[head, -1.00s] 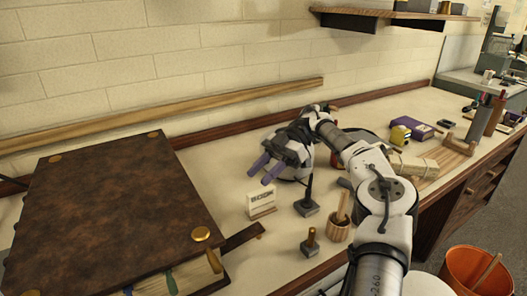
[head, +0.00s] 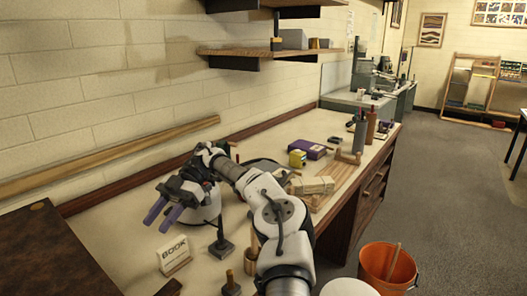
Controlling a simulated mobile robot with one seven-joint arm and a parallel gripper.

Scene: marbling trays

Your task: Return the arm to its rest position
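My arm reaches from the bottom of the head view over the bench (head: 115,240), bent at its joints. My gripper (head: 159,224), with two purple fingers, is at the left end of the arm. The fingers are parallel with a gap between them, and nothing shows between them. A rounded white object (head: 205,207) is partly hidden behind the gripper.
A large brown book (head: 35,250) lies at the left. A dark-based stand (head: 221,248) is beside the sign. A wooden block bundle (head: 313,185), a purple box (head: 310,149) and a yellow item (head: 297,158) lie farther right. An orange bucket (head: 385,268) stands on the floor. Shelves (head: 270,50) overhang the bench.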

